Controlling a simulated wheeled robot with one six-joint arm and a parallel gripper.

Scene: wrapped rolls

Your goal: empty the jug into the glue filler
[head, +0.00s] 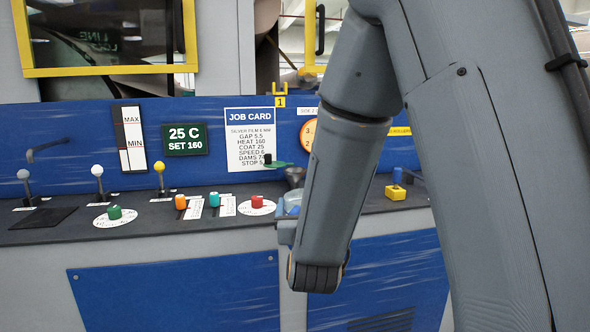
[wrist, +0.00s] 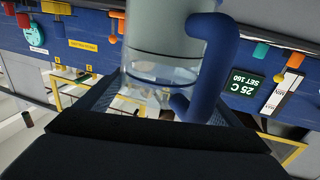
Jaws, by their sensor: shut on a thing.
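The jug (head: 293,197) shows in the head view as a small clear piece at the left edge of my forearm, mostly hidden behind it. In the wrist view, which is upside down, the jug (wrist: 160,68) has a blue handle, a clear part and a grey-green part that looks like its contents. It seems about upright. My gripper (wrist: 165,103) is shut on the jug. In the head view its blue-grey end (head: 286,232) shows beside my forearm. A dark grey funnel (head: 295,176), apparently the glue filler, stands on the console just behind the jug, partly hidden by my arm.
The console (head: 140,231) carries levers, a green knob (head: 115,212), orange and teal sliders, and a red knob (head: 257,202) left of the jug. A yellow-based blue control (head: 396,190) stands to the right. A job card (head: 250,139) and display (head: 185,139) are on the blue panel.

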